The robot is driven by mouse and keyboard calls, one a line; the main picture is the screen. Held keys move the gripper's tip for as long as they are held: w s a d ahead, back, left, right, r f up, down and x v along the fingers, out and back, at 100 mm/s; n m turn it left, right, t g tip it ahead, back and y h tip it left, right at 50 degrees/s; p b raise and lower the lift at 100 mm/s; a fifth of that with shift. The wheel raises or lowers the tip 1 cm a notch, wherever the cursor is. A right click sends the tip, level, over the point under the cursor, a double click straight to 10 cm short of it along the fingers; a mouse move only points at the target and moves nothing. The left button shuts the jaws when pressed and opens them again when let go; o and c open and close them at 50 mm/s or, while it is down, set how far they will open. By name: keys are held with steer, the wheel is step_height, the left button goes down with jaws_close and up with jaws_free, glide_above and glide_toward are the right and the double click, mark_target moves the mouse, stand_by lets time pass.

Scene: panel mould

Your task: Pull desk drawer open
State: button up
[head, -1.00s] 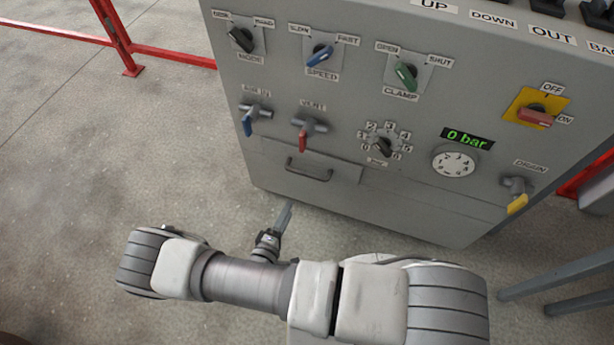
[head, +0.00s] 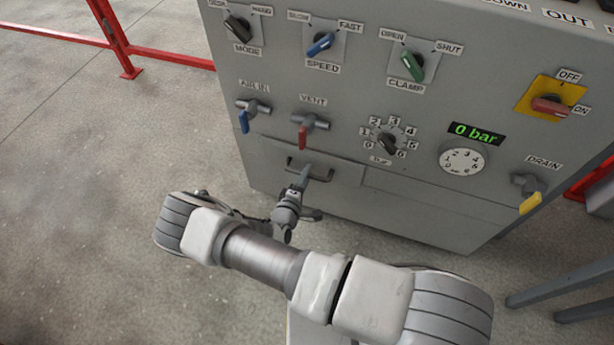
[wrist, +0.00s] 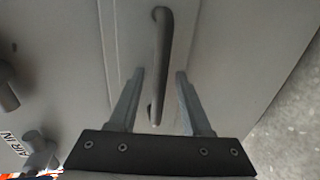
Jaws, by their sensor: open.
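The desk drawer (head: 345,174) is a grey panel low on the front of the grey control desk, and it looks closed. Its dark bar handle (head: 322,174) is partly hidden by my gripper (head: 304,176) in the head view. In the wrist view the handle (wrist: 161,50) runs up the picture between the two fingers of my gripper (wrist: 160,76). The fingers are open, one on each side of the handle, with a gap on both sides. I cannot tell how deep the fingertips reach around the bar.
The AIR IN valve (head: 244,120) and the red VENT lever (head: 303,136) stick out above the drawer. The yellow DRAIN lever (head: 530,203) is at the right. A red rail (head: 120,40) stands behind left. The floor left of the desk is clear.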

steer(key=shift+w+d, duration=0.15)
steer(key=shift+w, duration=0.25)
steer(key=shift+c, duration=0.3)
jaws_close()
stand_by(0.9)
